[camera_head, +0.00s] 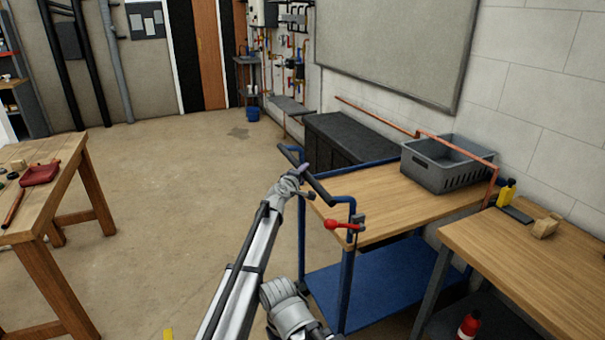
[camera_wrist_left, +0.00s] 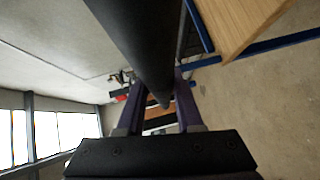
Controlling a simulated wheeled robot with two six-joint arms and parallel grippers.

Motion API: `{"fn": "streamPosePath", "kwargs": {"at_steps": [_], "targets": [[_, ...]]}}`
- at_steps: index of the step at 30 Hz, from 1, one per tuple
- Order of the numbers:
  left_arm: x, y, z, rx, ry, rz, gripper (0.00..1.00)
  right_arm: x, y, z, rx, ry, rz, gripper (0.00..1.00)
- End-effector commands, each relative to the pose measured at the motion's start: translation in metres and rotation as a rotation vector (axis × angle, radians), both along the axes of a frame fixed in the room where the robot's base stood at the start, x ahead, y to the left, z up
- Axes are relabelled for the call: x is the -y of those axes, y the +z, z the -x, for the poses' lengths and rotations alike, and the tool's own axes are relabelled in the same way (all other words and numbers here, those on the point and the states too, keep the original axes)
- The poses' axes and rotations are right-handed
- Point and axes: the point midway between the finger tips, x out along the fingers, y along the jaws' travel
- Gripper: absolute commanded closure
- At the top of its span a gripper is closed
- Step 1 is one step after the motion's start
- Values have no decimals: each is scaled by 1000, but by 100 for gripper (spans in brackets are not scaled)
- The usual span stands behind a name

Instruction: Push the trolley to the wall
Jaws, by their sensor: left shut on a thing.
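The trolley has a blue frame, a wooden top (camera_head: 370,208) and a blue lower shelf (camera_head: 385,285). Its black handle bar (camera_head: 320,190) faces me. My left gripper (camera_head: 303,172) is shut on this handle near its middle. In the left wrist view the dark bar (camera_wrist_left: 140,45) passes between the two fingers (camera_wrist_left: 157,105). A grey crate (camera_head: 432,175) stands on the trolley's far right end. A red lever (camera_head: 343,225) sits at the near corner. The pale block wall (camera_head: 535,55) runs behind the trolley on the right. My right gripper is out of view.
A wooden bench (camera_head: 520,255) stands close on the trolley's right, with a yellow bottle (camera_head: 506,193) on it. A dark chest (camera_head: 345,140) is against the wall beyond the trolley. A copper pipe (camera_head: 375,117) runs along the wall. Open floor (camera_head: 180,200) lies left, before another workbench (camera_head: 50,165).

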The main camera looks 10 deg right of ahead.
Motion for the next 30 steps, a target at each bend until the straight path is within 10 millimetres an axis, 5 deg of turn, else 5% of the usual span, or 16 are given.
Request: {"fn": "streamPosePath", "kwargs": {"at_steps": [7,8,15,30], "targets": [[4,1,-1,1,-2,2,100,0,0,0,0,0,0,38],[4,1,-1,1,-2,2,62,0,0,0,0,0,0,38],[3,1,-1,0,-1,1,36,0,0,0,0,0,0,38],[-8,3,15,1,0,1,36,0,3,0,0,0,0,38]]}}
